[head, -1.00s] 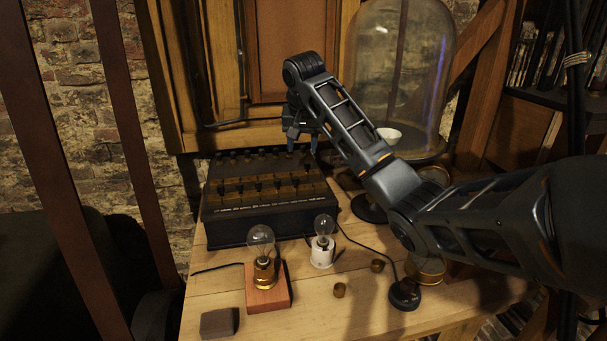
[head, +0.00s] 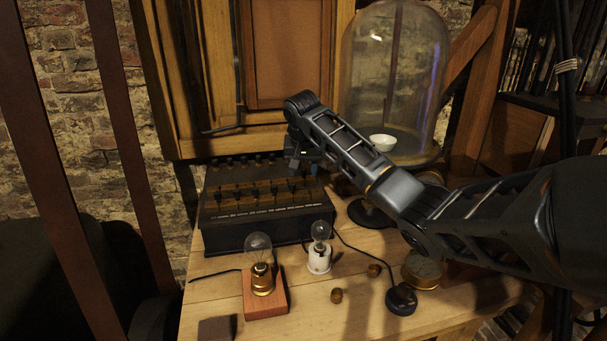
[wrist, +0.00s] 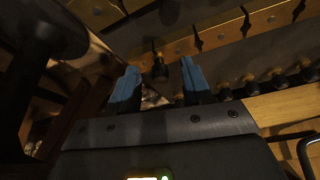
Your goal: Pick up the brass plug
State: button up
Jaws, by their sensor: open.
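A dark-knobbed plug (wrist: 160,70) shows in the wrist view between my two blue fingers, with a gap to each side. I cannot tell whether it is the brass plug, or how deep between the fingers it sits. My gripper (wrist: 160,84) is open and empty. In the head view my gripper (head: 302,160) is over the back right part of the black plug box (head: 262,238), and its fingertips are mostly hidden. Several dark-topped plugs stand in rows on the box top.
A bulb on a wooden block (head: 266,303) and a bulb in a white holder (head: 319,260) stand before the box. A glass bell jar (head: 394,75) stands behind my arm. A black round piece (head: 401,300) with a cable lies at right. The front table (head: 215,290) has bare patches.

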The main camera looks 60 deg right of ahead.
grip_shut()
dwell(0.4)
